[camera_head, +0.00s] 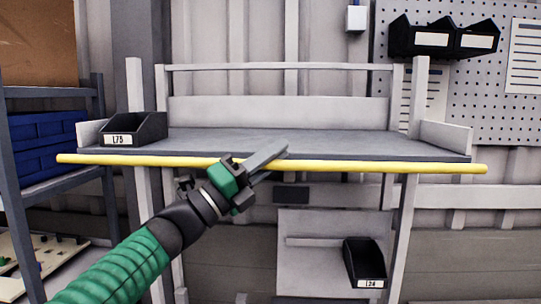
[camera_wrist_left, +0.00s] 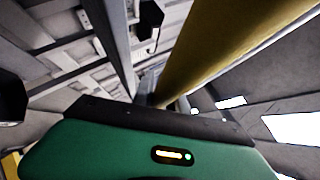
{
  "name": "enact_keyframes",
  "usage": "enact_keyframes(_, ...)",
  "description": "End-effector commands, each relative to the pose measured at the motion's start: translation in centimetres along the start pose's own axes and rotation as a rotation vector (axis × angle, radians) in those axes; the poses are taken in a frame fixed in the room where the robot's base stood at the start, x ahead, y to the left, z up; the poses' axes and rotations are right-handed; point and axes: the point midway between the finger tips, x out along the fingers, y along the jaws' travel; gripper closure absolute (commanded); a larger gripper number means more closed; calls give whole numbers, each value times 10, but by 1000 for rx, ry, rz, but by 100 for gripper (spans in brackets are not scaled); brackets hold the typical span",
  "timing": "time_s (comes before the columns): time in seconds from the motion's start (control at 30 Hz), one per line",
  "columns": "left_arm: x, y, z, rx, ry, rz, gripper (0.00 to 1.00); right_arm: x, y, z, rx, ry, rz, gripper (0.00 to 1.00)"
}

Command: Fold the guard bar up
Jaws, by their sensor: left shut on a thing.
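The guard bar (camera_head: 390,167) is a long yellow rod. It runs level across the front edge of the grey workbench top (camera_head: 325,146) in the head view. In the left wrist view the bar (camera_wrist_left: 222,45) shows large, running up to the upper right. My left gripper (camera_head: 272,154), with a green and black body, reaches in from the lower left. Its fingers are shut on the bar left of its middle. The exact contact is partly hidden by the fingers. My right gripper is not in view.
A black bin labelled L75 (camera_head: 134,130) stands at the shelf's left end. Another black bin (camera_head: 365,263) sits below on the right. White uprights (camera_head: 409,150) and a back rail (camera_head: 277,67) frame the shelf. Most of the shelf top is clear.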

Motion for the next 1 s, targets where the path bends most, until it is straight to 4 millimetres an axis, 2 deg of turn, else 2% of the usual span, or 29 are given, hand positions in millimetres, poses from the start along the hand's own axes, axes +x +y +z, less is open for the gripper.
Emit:
enact_keyframes(0.3,1,0,-2,-4,5,-1,100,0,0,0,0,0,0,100)
enact_keyframes(0.33,1,0,-3,-4,5,-1,79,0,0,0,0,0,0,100)
enact_keyframes(0.5,0,0,-1,-3,3,-1,60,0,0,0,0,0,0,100)
enact_keyframes(0.83,-7,1,0,-2,0,0,60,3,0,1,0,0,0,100)
enact_keyframes(0.93,-22,4,-1,0,0,2,60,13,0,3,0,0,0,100)
enact_keyframes(1.0,-40,5,-3,2,0,3,60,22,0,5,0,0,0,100)
